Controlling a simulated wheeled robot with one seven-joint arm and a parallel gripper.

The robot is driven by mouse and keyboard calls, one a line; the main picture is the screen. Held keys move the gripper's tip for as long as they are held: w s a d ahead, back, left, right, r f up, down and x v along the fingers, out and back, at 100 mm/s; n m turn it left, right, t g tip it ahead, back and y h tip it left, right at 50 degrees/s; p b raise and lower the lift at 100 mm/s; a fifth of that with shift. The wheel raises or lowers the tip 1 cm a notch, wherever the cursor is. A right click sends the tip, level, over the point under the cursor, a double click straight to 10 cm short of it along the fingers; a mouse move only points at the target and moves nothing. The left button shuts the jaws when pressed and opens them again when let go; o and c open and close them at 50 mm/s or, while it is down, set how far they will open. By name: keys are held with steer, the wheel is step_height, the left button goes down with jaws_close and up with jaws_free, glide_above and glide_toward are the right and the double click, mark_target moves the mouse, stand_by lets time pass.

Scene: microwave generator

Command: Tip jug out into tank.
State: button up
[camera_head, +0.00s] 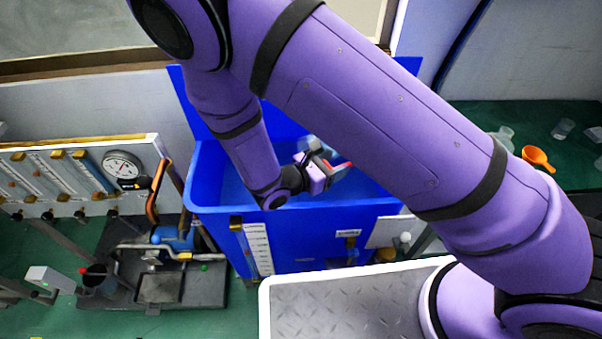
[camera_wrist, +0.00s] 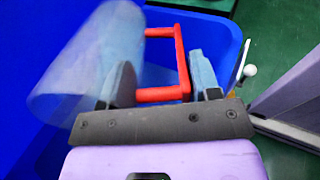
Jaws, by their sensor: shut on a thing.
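The tank is a large open blue box (camera_head: 300,240) in the middle of the head view; its blue wall (camera_wrist: 215,35) also fills much of the wrist view. The jug (camera_wrist: 85,65) is a clear cylinder with a red handle (camera_wrist: 182,62). My gripper (camera_wrist: 160,85) is shut on the red handle, with one finger on each side of it. In the head view my gripper (camera_head: 322,172) is over the tank's opening, and the jug is mostly hidden behind it. In the wrist view the jug lies tilted against the blue of the tank. I cannot see any contents in the jug.
A panel with a gauge (camera_head: 122,165) and tubes stands left of the tank. A dark stand with a blue-and-metal device (camera_head: 165,255) is at lower left. An orange scoop (camera_head: 538,157) and clear cups (camera_head: 563,128) lie on the green surface at right.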

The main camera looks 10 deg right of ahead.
steer(key=shift+s+a+r+t+h+b, duration=0.1)
steer(key=shift+a+r+t+h+b, duration=0.15)
steer(key=shift+h, duration=0.2)
steer(key=shift+s+a+r+t+h+b, duration=0.1)
steer(key=shift+t+h, duration=0.15)
steer(key=shift+h, duration=0.2)
stand_by(1.3)
steer(key=d+g+y, duration=0.1)
steer(key=w+d+f+y, duration=0.1)
steer(key=y, duration=0.1)
steer(key=shift+d+f+g, duration=0.15)
steer(key=shift+g, duration=0.25)
steer(key=shift+y, duration=0.3)
steer(key=w+d+f+g+y+p, duration=0.2)
steer(key=d+f+g+y, duration=0.3)
steer(key=y, duration=0.6)
steer(key=shift+w+f+g, duration=0.4)
steer(key=shift+f+g, duration=0.15)
steer(key=shift+g, duration=0.05)
steer(key=shift+w+d+f+g+y+p, duration=0.2)
steer(key=shift+y+p, duration=0.1)
steer(key=shift+y, duration=0.1)
steer(key=shift+w+d+f+g+y+p, duration=0.1)
steer(key=shift+d+y+p, duration=0.1)
steer(key=shift+y+p, duration=0.15)
